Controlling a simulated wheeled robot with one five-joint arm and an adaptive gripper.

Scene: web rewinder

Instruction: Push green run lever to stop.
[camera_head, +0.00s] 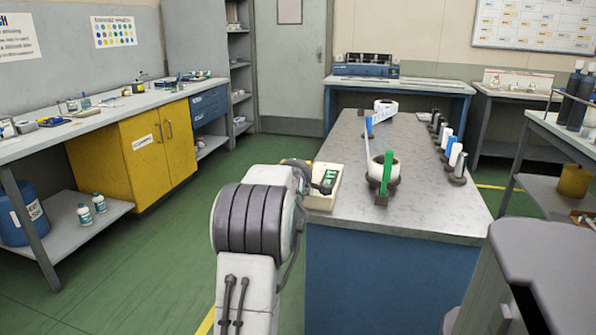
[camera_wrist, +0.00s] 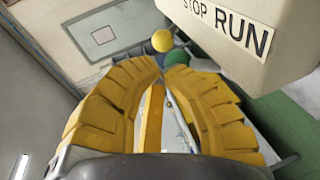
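In the wrist view a green ball knob (camera_wrist: 177,57), seemingly the green run lever's, shows just beyond my fingertips. It is partly hidden by them, and I cannot tell whether they touch. A yellow ball knob (camera_wrist: 162,40) is just above and left of it. A pale housing (camera_wrist: 230,65) at upper right carries a STOP RUN label (camera_wrist: 228,25). My gripper (camera_wrist: 164,68) has its yellow fingertips together, with nothing visible held between them. In the head view my arm reaches a cream control box (camera_head: 322,200) at the bench's left edge; the lever cannot be made out there.
The grey bench top (camera_head: 430,215) holds a white roll with a green upright piece (camera_head: 387,170) beside it. A blue upright piece (camera_head: 369,127) stands farther back, and several small rolls line the right side. A grey-topped unit (camera_head: 550,260) is at front right. Green floor is open at left.

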